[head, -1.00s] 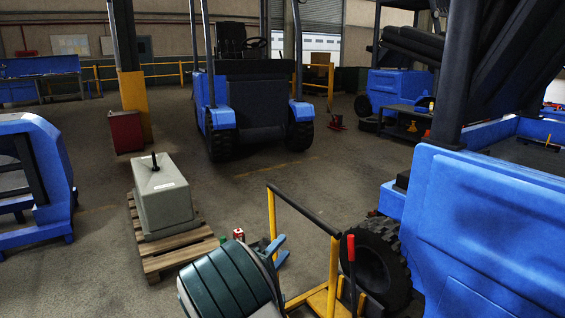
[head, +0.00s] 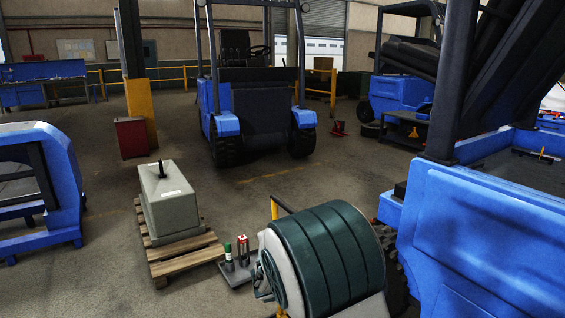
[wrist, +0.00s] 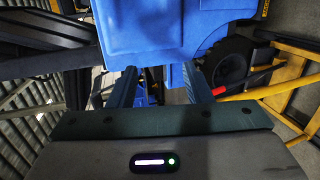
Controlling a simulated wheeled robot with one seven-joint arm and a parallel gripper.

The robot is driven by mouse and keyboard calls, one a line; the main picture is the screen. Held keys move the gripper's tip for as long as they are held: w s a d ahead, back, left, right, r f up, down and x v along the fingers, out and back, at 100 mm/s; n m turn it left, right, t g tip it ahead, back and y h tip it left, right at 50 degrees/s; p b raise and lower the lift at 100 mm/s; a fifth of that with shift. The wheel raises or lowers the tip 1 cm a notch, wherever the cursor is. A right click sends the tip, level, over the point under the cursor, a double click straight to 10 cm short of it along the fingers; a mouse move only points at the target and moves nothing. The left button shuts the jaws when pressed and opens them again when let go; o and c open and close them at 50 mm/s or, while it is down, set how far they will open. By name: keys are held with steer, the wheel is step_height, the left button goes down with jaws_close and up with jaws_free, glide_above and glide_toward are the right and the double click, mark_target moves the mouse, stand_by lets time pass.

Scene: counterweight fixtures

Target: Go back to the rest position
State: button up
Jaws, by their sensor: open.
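My gripper (wrist: 160,78) shows in the wrist view with its two blue-grey fingers spread apart and nothing between them. Beyond the fingers is a blue vehicle body (wrist: 165,28). In the head view my green ribbed arm part stands at the lower middle, and the gripper's fingers cannot be made out there. A grey counterweight block (head: 170,205) with a short black post on top sits on a wooden pallet (head: 185,256), apart from my arm.
A green-capped tube (head: 228,256) and a red and white can (head: 243,250) stand on a grey plate beside the pallet. A blue truck (head: 470,235) is close on the right. A yellow cart frame (wrist: 285,85) with a red handle is near the gripper.

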steer(key=s+d+r+m+g+y+p, duration=0.25)
steer(key=s+r+p, duration=0.2)
steer(key=s, duration=0.25)
steer(key=s+d+r+m+g+y+p, duration=0.2)
steer(key=s+d+r+g+y+p, duration=0.25)
steer(key=s, duration=0.35)
steer(key=s+a+r+m+t+y+p, duration=0.1)
steer(key=s+a+r+y+p, duration=0.2)
steer(key=s+r+p, duration=0.1)
steer(key=s+a+r+t+y+p, duration=0.1)
steer(key=s+a+r+y+p, duration=0.2)
steer(key=s+r, duration=0.4)
steer(key=shift+a+r+m+t+y+p, duration=0.2)
steer(key=shift+a+m+t+y+p, duration=0.15)
steer(key=shift+a, duration=0.2)
